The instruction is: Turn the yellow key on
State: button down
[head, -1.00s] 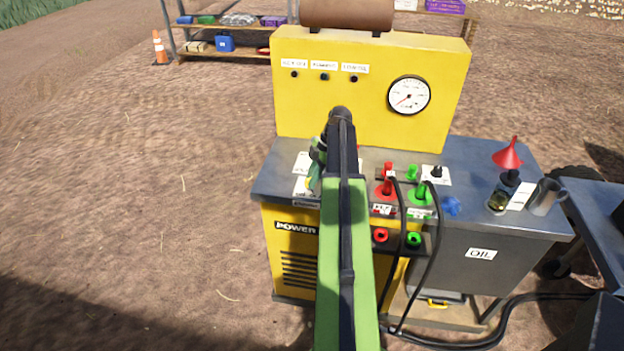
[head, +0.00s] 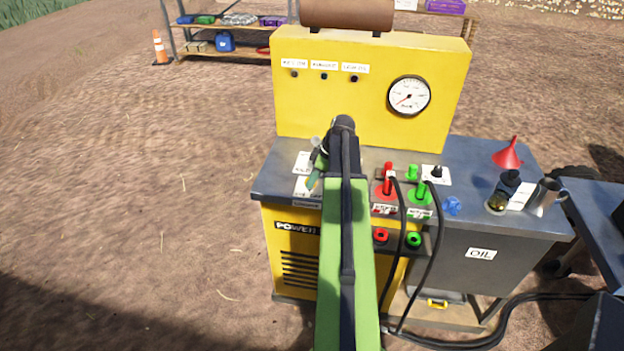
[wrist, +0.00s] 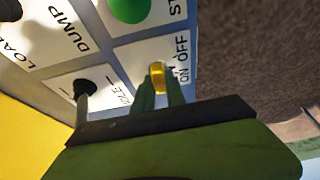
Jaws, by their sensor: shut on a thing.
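The yellow key (wrist: 157,76) shows in the wrist view beside a white plate (wrist: 181,62) lettered ON and OFF. My gripper (wrist: 161,90) has its green fingers on either side of the key and is shut on it. The fingers hide part of the key, so its exact turn angle is hard to tell. In the head view my gripper (head: 312,182) is over the left end of the machine's grey top, partly hidden by my arm. The key cannot be made out there.
A green button (wrist: 130,8) and a black lever (wrist: 83,92) are close to my gripper. The yellow panel (head: 320,110) with a gauge (head: 409,96) rises behind. Red and green hose fittings, a red funnel (head: 508,153) and a metal cup (head: 546,196) stand to the right.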

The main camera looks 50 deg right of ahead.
jog(key=m+h, duration=0.1)
jog(key=m, duration=0.2)
jog(key=m+h, duration=0.1)
jog(key=m, duration=0.1)
jog(key=shift+s+a+m, duration=0.1)
jog(key=shift+a+m, duration=0.1)
jog(key=shift+m, duration=0.2)
dwell(0.4)
jog(key=c, duration=1.4)
grip_release()
jog(key=shift+o, duration=0.2)
jog(key=p+v, duration=1.6)
jog(key=v, duration=0.1)
jog(key=shift+s+a, duration=0.2)
jog(key=shift+s, duration=0.2)
